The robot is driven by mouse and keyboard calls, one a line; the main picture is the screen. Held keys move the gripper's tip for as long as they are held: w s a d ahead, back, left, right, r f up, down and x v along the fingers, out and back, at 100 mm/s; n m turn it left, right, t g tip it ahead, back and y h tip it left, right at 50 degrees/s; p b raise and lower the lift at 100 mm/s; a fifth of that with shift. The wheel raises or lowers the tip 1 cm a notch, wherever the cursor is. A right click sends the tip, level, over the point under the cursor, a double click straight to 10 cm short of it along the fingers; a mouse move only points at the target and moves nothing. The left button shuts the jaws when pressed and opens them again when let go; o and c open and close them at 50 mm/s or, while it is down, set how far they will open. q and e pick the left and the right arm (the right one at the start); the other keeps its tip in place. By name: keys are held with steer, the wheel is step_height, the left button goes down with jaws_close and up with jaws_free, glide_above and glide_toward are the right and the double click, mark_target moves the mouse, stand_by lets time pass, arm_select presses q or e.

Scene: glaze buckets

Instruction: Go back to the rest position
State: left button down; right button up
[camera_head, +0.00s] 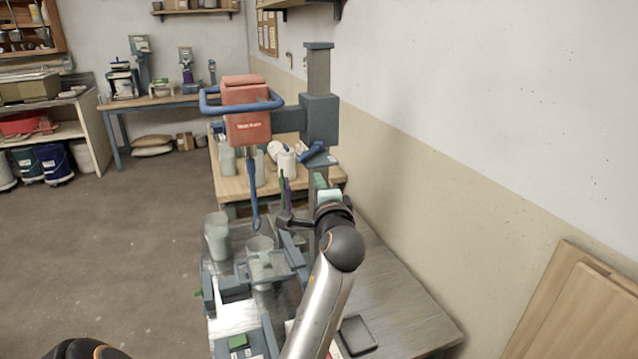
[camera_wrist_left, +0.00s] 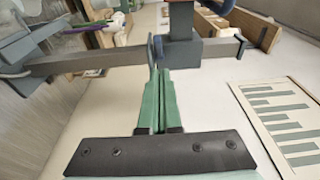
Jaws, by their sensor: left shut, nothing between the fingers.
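My left gripper (camera_head: 322,183) is small and partly hidden by its own wrist in the head view. It is at the mixer stand's column (camera_head: 319,75), to the right of the mixing shaft. In the left wrist view its green fingers (camera_wrist_left: 157,75) are together, with nothing between them. A grey bar (camera_wrist_left: 90,62) and blue-grey stand parts lie beyond the fingertips; I cannot tell whether they touch. My right gripper is not in view.
The red mixer head (camera_head: 246,115) has a blue ring handle and hangs over the bench. Pale buckets (camera_head: 217,238) and a clamp frame (camera_head: 268,268) crowd the bench's left side. The bench's right side (camera_head: 400,305) is mostly clear, along a wall.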

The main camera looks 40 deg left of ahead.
arm_select(q)
steer(key=shift+f, duration=0.1)
stand_by(0.6)
steer(key=s+d+f+m+t+h, duration=0.1)
steer(key=d+f+h, duration=0.5)
steer(key=f, duration=0.6)
steer(key=d+f+t+h, duration=0.1)
steer(key=d+f+h, duration=0.3)
steer(key=d+f, duration=0.6)
steer(key=s+d+f+n+g+h, duration=0.1)
steer(key=s+d+f+n+h, duration=0.2)
steer(key=s+d+f, duration=0.4)
steer(key=s+d+f+n+g+h, duration=0.2)
steer(key=s+d+f, duration=0.5)
steer(key=s+f, duration=0.6)
steer(key=shift+s+n+h, duration=0.6)
steer(key=shift+s+h, duration=0.05)
steer(key=shift+h, duration=0.45)
steer(key=shift+f, duration=0.1)
